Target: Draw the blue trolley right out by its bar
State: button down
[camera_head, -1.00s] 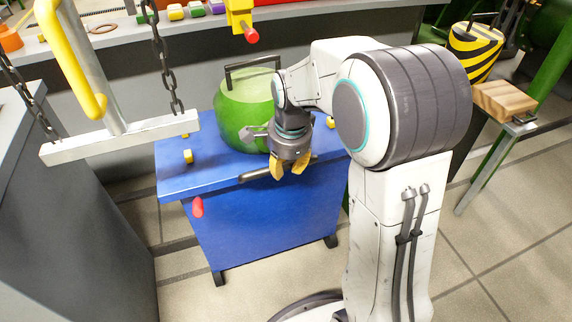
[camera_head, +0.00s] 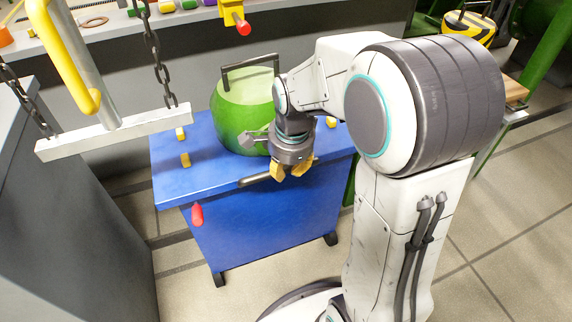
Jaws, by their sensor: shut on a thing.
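The blue trolley (camera_head: 270,217) stands on the tiled floor in front of the bench, on dark feet or wheels. Its dark bar (camera_head: 250,181) runs along the front top edge. My gripper (camera_head: 291,171) points down at this edge with its yellow fingers shut on the bar, towards its right part. The fingers hide the stretch of bar between them. A round green object (camera_head: 238,122) with a dark handle sits on the trolley's top, partly behind my gripper, with small yellow blocks (camera_head: 185,160) around it.
A white beam (camera_head: 115,132) hangs on chains at the left, above a grey cabinet (camera_head: 75,215). A red-tipped yellow fixture (camera_head: 235,15) hangs over the bench (camera_head: 180,50). A striped yellow-black object (camera_head: 468,28) stands at the far right.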

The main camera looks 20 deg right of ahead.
jog(key=c, duration=1.3)
grip_release()
jog(key=shift+f, duration=0.4)
jog(key=shift+c, duration=0.2)
jog(key=o, duration=0.4)
jog(key=shift+r, duration=0.1)
jog(key=shift+o, duration=0.2)
jog(key=shift+w, duration=0.1)
jog(key=shift+r, duration=0.1)
jog(key=shift+r, duration=0.6)
jog(key=v, duration=1)
jog(key=shift+r, duration=0.35)
